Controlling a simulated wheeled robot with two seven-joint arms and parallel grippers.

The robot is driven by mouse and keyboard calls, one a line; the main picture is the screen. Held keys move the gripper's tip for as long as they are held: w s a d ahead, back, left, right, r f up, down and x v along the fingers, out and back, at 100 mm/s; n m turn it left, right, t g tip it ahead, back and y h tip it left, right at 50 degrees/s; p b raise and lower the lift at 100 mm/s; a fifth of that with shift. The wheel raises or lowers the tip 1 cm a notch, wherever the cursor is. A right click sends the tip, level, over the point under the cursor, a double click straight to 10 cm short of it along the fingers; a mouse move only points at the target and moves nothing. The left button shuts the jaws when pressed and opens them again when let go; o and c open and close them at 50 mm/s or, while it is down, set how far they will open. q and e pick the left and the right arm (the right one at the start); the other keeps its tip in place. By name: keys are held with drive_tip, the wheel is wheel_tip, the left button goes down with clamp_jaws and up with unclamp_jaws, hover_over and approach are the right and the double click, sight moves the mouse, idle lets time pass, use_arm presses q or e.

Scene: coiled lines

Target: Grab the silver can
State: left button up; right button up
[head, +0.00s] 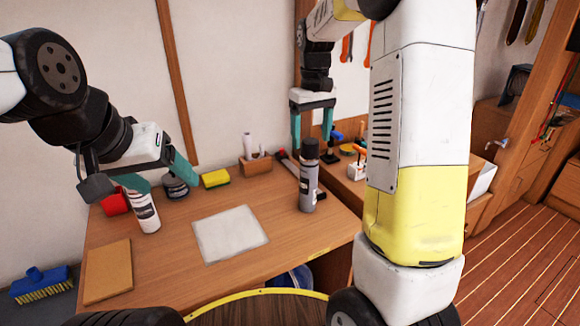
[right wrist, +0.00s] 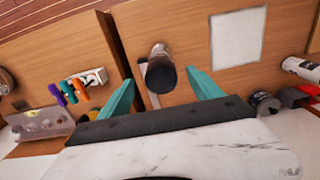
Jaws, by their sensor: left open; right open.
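The silver can (head: 307,192), a grey cylinder with a black cap, stands upright on the right part of the wooden desk. In the right wrist view the can (right wrist: 160,74) shows end-on, between the teal fingers and slightly past their tips. My right gripper (head: 312,142) is open, pointing down just above and behind the can's cap; neither finger is seen touching it. My left gripper (head: 171,184) is open at the desk's left, its tips close to the top of a white can with a dark label (head: 145,214). I cannot tell whether they touch.
A white sheet (head: 230,234) lies mid-desk. A red cup (head: 114,203), dark tin (head: 175,188), yellow sponge (head: 215,179) and wooden holder (head: 256,164) line the back. A brown board (head: 108,271) lies front left.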

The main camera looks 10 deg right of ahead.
sight(309, 159)
drive_tip(key=shift+w+f, duration=0.15)
drive_tip(key=shift+f, duration=0.3)
wheel_tip(309, 159, down, 7)
drive_tip(key=shift+a, duration=0.1)
drive_tip(key=shift+c, duration=0.4)
clamp_jaws()
